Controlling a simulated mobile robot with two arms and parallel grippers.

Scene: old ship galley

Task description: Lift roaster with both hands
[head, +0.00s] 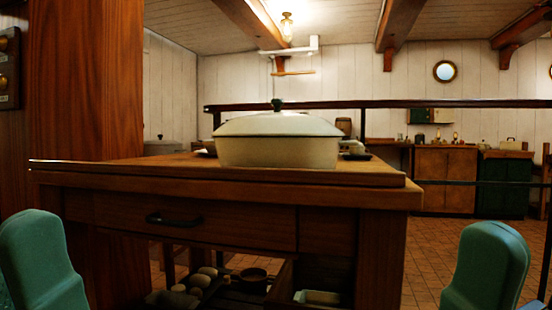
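The roaster (277,150) is a cream, wide pan with a domed lid (278,124) and a dark knob on top. It stands upright on the wooden table (120,172), near the front edge in the middle. The lid sits on the pan. Its side handles cannot be made out clearly. Only teal parts of my two arms show, low at the left and right edges of the head view, well apart from the roaster. Neither of my grippers is in view.
Small dark dishes (356,156) show beside and behind the roaster. The table has a drawer with a dark handle (174,219) and a lower shelf with bowls (253,280). A thick wooden post (98,80) rises at the left. Tiled floor is open at the right.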

